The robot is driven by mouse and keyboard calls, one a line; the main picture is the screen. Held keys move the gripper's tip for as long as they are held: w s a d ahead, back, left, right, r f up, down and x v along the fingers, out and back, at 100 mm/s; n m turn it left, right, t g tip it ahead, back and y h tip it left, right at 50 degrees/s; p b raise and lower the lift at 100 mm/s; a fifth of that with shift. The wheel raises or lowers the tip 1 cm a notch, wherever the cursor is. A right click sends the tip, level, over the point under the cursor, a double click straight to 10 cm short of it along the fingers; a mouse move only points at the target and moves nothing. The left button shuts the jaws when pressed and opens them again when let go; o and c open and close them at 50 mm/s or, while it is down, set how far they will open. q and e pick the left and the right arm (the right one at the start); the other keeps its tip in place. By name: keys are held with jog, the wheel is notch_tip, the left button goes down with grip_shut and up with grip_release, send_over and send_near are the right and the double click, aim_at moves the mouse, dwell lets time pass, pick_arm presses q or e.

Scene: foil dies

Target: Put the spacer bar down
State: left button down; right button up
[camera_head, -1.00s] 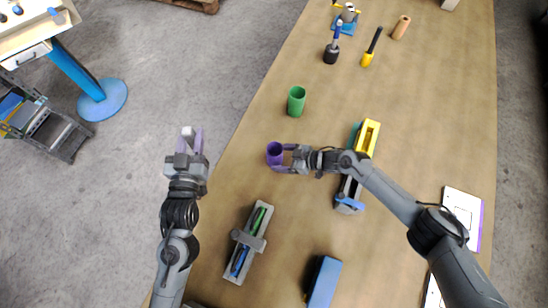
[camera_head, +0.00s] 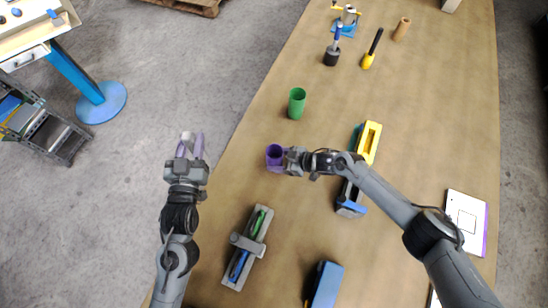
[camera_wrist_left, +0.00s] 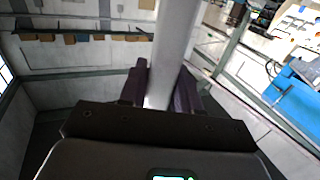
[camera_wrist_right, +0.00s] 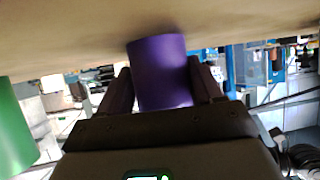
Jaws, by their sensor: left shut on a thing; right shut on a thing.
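A light grey round bar (camera_wrist_left: 175,55), which I take as the spacer bar, stands between the fingers of my left gripper (camera_head: 190,146). The left gripper is shut on it. In the head view only a pale end of the bar (camera_head: 187,136) shows, with the gripper over the floor left of the table. My right gripper (camera_head: 283,158) is shut on a purple cup (camera_head: 274,152) near the table's left edge. The cup also fills the gap between the fingers in the right wrist view (camera_wrist_right: 162,72), close to the tabletop.
A green cup (camera_head: 297,102) stands behind the purple one. A grey holder (camera_head: 233,281) with green and blue pieces lies in front. A blue block (camera_head: 327,284) and a yellow part (camera_head: 370,140) are on the table (camera_head: 420,110). Bare tabletop lies around the purple cup.

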pick_arm(q)
jog(key=w+d+r+m+g+h, duration=0.2)
jog(key=d+m+h, duration=0.15)
jog(key=d, duration=0.35)
jog(key=w+d+r+m+g+h, duration=0.1)
jog(key=w+d+m+h, duration=0.15)
jog(key=d+h, duration=0.3)
jog(key=w+d+r+m+g+h, duration=0.2)
jog(key=d+m+h, duration=0.1)
jog(key=d, duration=0.4)
notch_tip(320, 180, down, 18)
jog(key=d, duration=0.1)
jog(key=shift+w+d+h, duration=0.15)
jog(key=shift+d+h, duration=0.05)
jog(key=shift+h, duration=0.2)
jog(key=shift+f, duration=0.1)
jog(key=c, duration=0.8)
grip_release()
jog(key=shift+f, duration=0.1)
